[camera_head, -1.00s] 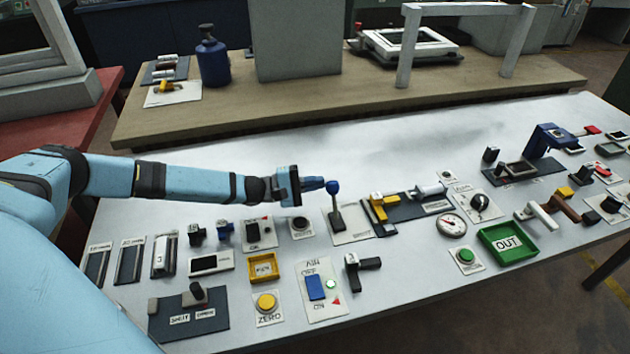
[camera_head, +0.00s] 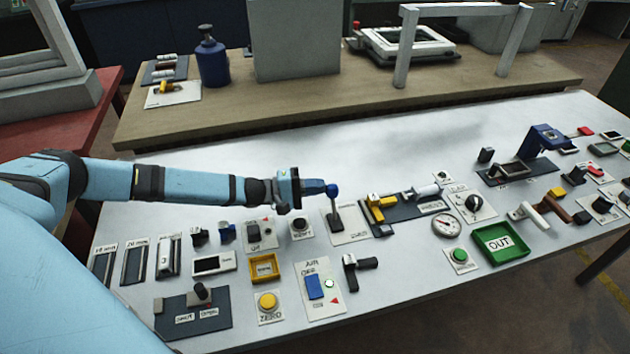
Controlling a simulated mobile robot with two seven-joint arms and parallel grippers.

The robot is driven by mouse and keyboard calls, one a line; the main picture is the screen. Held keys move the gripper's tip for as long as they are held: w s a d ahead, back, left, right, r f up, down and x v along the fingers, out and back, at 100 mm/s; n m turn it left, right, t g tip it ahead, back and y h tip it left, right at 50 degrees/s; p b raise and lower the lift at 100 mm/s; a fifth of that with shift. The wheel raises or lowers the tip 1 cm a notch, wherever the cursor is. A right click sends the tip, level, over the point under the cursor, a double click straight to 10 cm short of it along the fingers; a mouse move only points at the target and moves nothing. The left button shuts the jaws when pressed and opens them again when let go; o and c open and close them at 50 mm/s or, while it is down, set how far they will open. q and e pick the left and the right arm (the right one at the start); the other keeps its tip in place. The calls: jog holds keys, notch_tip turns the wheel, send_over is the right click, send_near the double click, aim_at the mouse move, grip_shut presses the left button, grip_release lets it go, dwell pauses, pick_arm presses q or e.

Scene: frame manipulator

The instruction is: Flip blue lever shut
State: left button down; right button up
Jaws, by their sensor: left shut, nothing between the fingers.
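A lever with a blue ball knob (camera_head: 332,190) on a dark stick stands nearly upright on a white plate (camera_head: 350,233) near the table's middle. My left gripper (camera_head: 318,187) comes in from the left at knob height, shut and empty. Its tips are at the left side of the knob; whether they touch it I cannot tell. My right gripper is not in view.
A yellow-handled device (camera_head: 378,203) stands just right of the lever. A dark round button (camera_head: 299,225) is left of its plate. A green OUT tray (camera_head: 503,256) is further right. The table behind the lever is clear.

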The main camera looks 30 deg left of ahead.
pick_arm(q)
jog(key=s+d+r+m+y+p, duration=0.1)
jog(key=s+d+m+p, duration=0.4)
jog(key=d+m+p, duration=0.1)
jog(key=shift+m+g+p, duration=0.3)
jog(key=shift+m+p, duration=0.2)
jog(key=shift+m, duration=0.7)
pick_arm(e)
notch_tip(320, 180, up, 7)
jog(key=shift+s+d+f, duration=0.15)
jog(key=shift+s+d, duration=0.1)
pick_arm(q)
jog(key=shift+d, duration=0.1)
jog(key=shift+s, duration=0.1)
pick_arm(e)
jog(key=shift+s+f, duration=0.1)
